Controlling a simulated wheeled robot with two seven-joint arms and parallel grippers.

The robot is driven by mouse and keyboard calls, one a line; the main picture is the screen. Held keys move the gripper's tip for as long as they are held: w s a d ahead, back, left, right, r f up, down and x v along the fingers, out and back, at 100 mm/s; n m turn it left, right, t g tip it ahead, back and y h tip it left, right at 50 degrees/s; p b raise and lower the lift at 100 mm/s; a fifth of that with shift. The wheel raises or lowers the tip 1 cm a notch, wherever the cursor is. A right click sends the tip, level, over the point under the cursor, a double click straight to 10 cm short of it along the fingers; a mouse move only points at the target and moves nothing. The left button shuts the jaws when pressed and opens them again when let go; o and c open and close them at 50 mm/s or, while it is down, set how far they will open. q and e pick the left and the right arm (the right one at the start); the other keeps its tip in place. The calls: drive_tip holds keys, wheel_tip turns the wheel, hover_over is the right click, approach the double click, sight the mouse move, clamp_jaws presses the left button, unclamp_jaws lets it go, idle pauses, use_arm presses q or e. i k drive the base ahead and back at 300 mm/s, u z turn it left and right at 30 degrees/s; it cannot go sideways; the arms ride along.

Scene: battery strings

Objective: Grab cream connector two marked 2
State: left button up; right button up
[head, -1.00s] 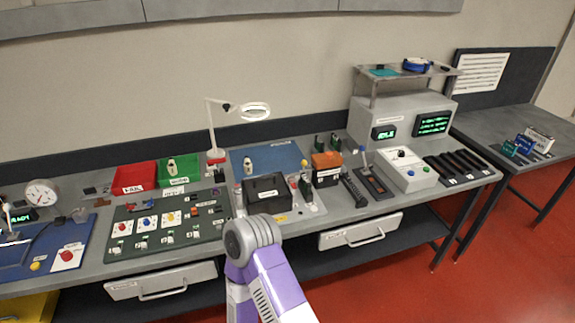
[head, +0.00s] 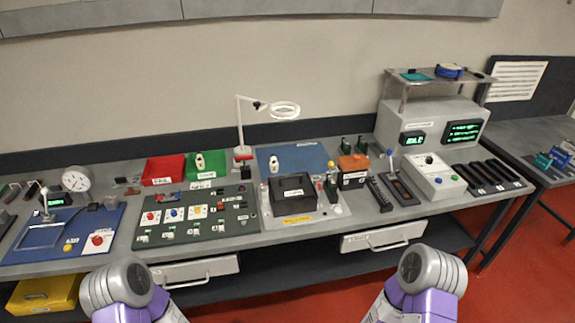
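Several small pale pieces sit in a row along the front of the dark green board (head: 205,215), each beside a small label. They may be the cream connectors, but the numbers are too small to read, so I cannot tell which is marked 2. A cream piece (head: 200,162) stands in the green bin (head: 212,176), and another cream piece (head: 273,164) stands on the blue mat (head: 300,155). Grey and purple links of both my arms show at the bottom edge. Neither gripper is in view.
A black box (head: 292,193) and an orange-topped box (head: 354,165) stand right of the board. A red bin (head: 163,171) and a magnifier lamp (head: 284,110) stand behind. A grey instrument (head: 440,130) is at the right. Drawer handles jut from the bench front.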

sight(274, 164)
drive_tip(key=z, duration=1.75)
drive_tip(key=i, duration=2.1)
drive_tip(key=u, duration=2.2)
